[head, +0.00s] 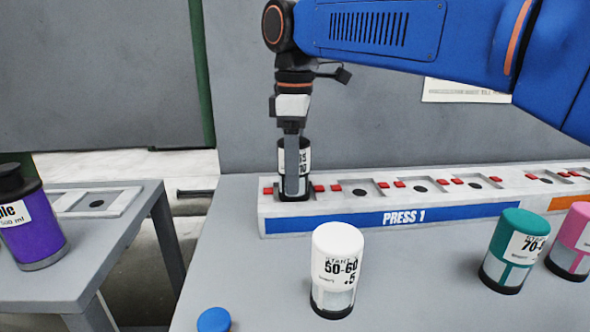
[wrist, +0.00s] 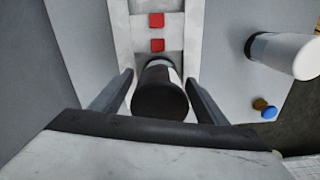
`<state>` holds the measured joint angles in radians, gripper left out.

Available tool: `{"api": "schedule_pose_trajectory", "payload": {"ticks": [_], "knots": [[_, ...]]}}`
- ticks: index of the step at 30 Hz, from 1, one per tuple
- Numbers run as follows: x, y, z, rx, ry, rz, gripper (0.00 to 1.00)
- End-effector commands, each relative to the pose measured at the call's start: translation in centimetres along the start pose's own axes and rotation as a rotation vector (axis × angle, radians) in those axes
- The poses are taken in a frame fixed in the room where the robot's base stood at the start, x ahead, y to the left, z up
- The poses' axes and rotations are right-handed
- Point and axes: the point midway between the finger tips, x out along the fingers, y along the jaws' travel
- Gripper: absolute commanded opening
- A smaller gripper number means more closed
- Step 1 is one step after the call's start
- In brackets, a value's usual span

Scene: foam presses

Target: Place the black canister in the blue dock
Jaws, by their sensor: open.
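The black canister (head: 307,152), with a white label, stands upright in the leftmost slot of the blue dock (head: 330,222), the row with the blue PRESS 1 strip. My gripper (head: 292,165) points down at the canister, and a finger hides part of it in the head view. In the wrist view the canister's dark top (wrist: 160,98) lies between the two spread fingers of my gripper (wrist: 159,77), with a gap visible on each side. The canister's base is partly hidden by the slot.
A white canister (head: 337,270) stands on the table in front of the dock. Teal (head: 513,250) and pink (head: 575,240) canisters stand at the right. A purple canister (head: 32,220) is on a side table at the left. A blue cap (head: 213,320) is at the front. Other dock slots are empty.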

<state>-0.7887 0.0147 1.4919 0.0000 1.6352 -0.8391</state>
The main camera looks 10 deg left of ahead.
Motion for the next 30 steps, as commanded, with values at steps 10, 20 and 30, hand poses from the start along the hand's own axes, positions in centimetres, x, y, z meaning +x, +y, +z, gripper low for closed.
{"api": "schedule_pose_trajectory", "payload": {"ticks": [10,20,30], "knots": [[-6.1,0.1,-0.1,0.000,0.002,0.003,0.68],[-10.8,0.1,0.0,0.000,0.001,0.001,0.68],[-11.7,0.0,0.0,0.000,0.000,0.000,0.68]]}}
